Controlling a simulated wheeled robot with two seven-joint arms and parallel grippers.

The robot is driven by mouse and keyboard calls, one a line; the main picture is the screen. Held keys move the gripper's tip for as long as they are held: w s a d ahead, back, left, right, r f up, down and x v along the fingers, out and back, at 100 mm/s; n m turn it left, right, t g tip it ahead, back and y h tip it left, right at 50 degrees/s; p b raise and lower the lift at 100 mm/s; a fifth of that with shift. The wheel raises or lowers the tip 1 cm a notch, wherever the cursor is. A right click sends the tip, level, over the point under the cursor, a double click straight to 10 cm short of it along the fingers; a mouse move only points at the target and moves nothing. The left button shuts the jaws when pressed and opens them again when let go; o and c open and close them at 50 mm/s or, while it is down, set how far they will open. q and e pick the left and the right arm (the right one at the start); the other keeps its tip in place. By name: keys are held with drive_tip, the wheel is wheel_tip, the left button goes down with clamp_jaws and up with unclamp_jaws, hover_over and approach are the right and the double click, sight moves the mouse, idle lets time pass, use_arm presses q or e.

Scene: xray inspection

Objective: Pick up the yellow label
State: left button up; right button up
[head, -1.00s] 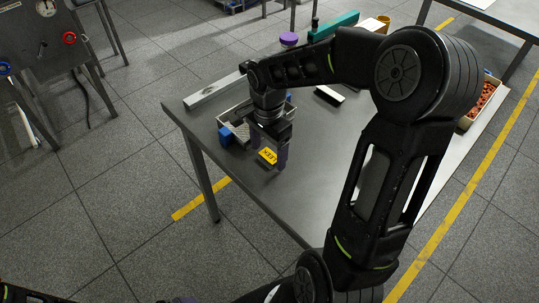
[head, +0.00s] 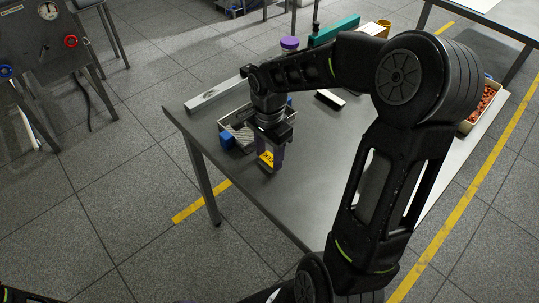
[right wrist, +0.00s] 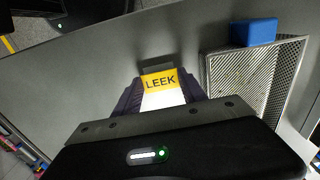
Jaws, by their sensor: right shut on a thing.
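The yellow label (right wrist: 160,81) reads "LEEK" and has a white lower part. In the right wrist view it sits between the fingers of my right gripper (right wrist: 162,92). In the head view the label (head: 267,159) shows between the fingers of my right gripper (head: 270,166), low over the grey table near its left edge. The gripper is shut on the label. A small dark block-like shape (right wrist: 156,69) shows just behind the label; I cannot tell whether it touches it. My left gripper is not in view.
A mesh-bottomed tray (right wrist: 257,75) with a blue block (right wrist: 254,32) lies close beside the gripper. On the grey table (head: 312,185) are also a metal bar (head: 214,93), a purple-lidded jar (head: 289,43) and a teal box (head: 335,30). The table's front is clear.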

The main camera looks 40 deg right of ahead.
sight(269, 160)
drive_tip(key=shift+r+p, duration=0.35)
drive_tip(key=shift+r, duration=0.1)
wheel_tip(269, 160, up, 10)
drive_tip(key=b, duration=0.1)
drive_tip(key=shift+f, duration=0.25)
